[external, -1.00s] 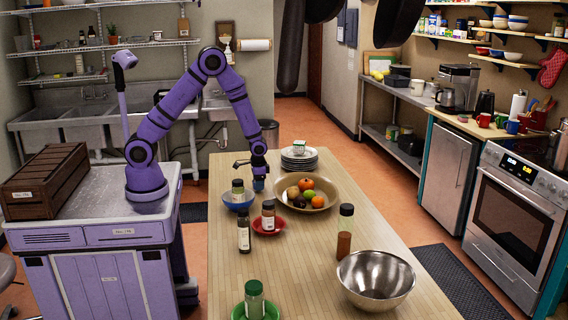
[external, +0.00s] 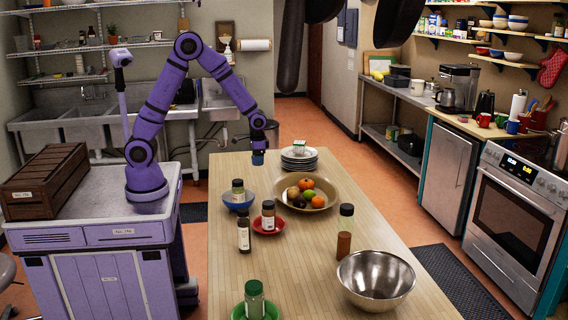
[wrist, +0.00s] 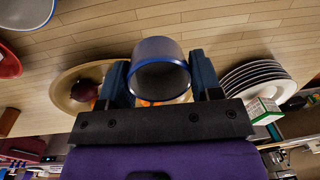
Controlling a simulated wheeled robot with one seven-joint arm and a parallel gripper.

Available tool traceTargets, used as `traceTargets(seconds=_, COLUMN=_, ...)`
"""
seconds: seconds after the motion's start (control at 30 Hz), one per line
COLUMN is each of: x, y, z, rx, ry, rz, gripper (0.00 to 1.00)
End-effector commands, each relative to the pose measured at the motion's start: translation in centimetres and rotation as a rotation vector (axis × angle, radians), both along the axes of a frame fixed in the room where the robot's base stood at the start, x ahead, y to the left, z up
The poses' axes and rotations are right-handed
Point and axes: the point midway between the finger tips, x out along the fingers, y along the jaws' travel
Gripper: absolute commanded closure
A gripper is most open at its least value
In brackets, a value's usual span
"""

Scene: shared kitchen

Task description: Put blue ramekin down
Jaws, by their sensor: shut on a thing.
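The blue ramekin (wrist: 160,50) is held between the two fingers of my gripper (wrist: 160,80) in the wrist view. It is a small round cup with a blue rim, and its open side faces the wrist camera. In the external view the ramekin (external: 258,158) shows small and blue under my gripper (external: 258,148), above the far left part of the wooden table (external: 225,290). My gripper is shut on it. The ramekin appears clear of the table surface.
A fruit bowl (external: 328,204) and a plate stack (external: 299,165) stand near my gripper. A blue bowl (external: 248,203) and red bowl (external: 280,222) with jars stand nearer. A metal bowl (external: 376,281) is farther front. The table's far left corner is bare.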

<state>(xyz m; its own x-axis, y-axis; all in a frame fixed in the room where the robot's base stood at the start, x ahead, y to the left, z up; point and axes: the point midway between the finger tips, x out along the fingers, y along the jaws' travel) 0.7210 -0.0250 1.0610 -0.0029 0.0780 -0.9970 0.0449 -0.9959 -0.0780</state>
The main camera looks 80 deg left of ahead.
Motion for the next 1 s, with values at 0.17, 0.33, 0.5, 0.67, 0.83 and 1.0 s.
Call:
traceTargets(seconds=0.17, x=0.4, y=-0.7, z=2.1, rx=0.000, ry=0.001, rz=-0.024, gripper=0.65)
traceTargets(seconds=0.33, x=2.0, y=-3.8, z=2.0, rx=0.000, ry=0.000, rz=-0.134, gripper=0.65)
traceTargets(seconds=0.5, x=3.8, y=-8.1, z=2.0, rx=0.001, ry=0.003, rz=-0.279, gripper=0.65)
traceTargets(seconds=0.67, x=5.6, y=-14.2, z=2.1, rx=0.001, ry=0.003, rz=-0.470, gripper=0.65)
traceTargets(seconds=0.83, x=6.8, y=-22.1, z=2.1, rx=0.001, ry=0.003, rz=-0.703, gripper=0.65)
traceTargets(seconds=1.0, x=6.7, y=-30.0, z=2.1, rx=0.002, ry=0.003, rz=-0.927, gripper=0.65)
